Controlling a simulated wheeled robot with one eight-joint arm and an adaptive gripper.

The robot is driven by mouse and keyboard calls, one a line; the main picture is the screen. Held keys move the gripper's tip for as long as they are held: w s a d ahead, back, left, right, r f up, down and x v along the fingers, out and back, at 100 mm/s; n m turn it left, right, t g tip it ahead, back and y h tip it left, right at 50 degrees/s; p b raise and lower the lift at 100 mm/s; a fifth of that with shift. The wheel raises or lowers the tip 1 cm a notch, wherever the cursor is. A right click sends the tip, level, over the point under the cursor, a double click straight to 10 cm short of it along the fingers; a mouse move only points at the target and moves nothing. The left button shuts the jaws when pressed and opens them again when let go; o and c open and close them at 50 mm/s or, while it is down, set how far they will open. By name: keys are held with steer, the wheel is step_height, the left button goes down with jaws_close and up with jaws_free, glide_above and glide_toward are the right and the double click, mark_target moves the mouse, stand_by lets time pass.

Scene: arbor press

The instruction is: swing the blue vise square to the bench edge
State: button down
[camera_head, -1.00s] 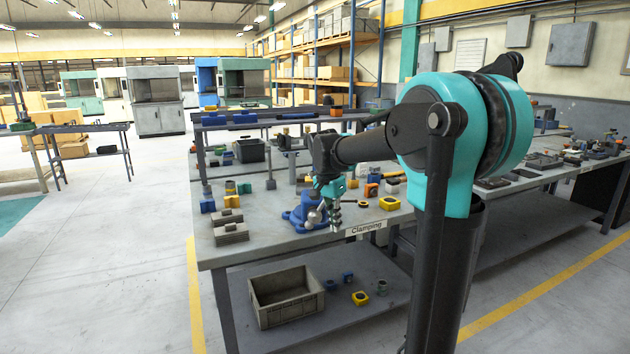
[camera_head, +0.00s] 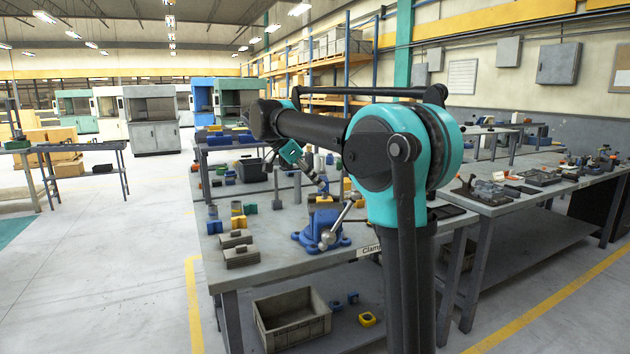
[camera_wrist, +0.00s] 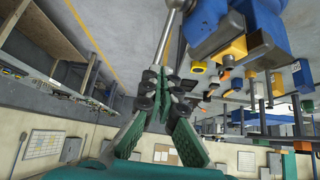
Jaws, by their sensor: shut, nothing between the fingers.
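The blue vise (camera_head: 318,228) stands on its round base near the front edge of the grey bench (camera_head: 285,268), beside the Clamping label. Its silver handle bar (camera_head: 342,222) slants up to the right. My gripper (camera_head: 322,186) is just above and behind the vise, shut and empty, pointing down and to the right. In the wrist view the closed fingers (camera_wrist: 164,88) are close to a silver bar (camera_wrist: 168,40), with the blue vise body (camera_wrist: 206,22) to the right. I cannot tell whether the fingers touch the bar.
Grey posts (camera_head: 277,190) rise farther back. A grey crate (camera_head: 292,318) sits on the lower shelf. Floor to the left is clear.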

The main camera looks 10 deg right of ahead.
mark_target(347, 207)
steer(key=shift+d+r+x, duration=0.15)
steer(key=shift+d+x, duration=0.05)
steer(key=shift+x, duration=1.45)
steer(key=shift+d+r+x, duration=0.15)
steer(key=shift+x, duration=1.55)
steer(key=shift+d+r+x, duration=0.15)
steer(key=shift+d+x, duration=0.05)
steer(key=shift+x, duration=1.45)
steer(key=shift+w+d, duration=0.1)
steer(key=w+d+n+t, duration=0.1)
steer(key=w+d+n, duration=0.1)
steer(key=d, duration=0.5)
steer(key=shift+d+n+t, duration=0.4)
steer(key=shift+w, duration=0.1)
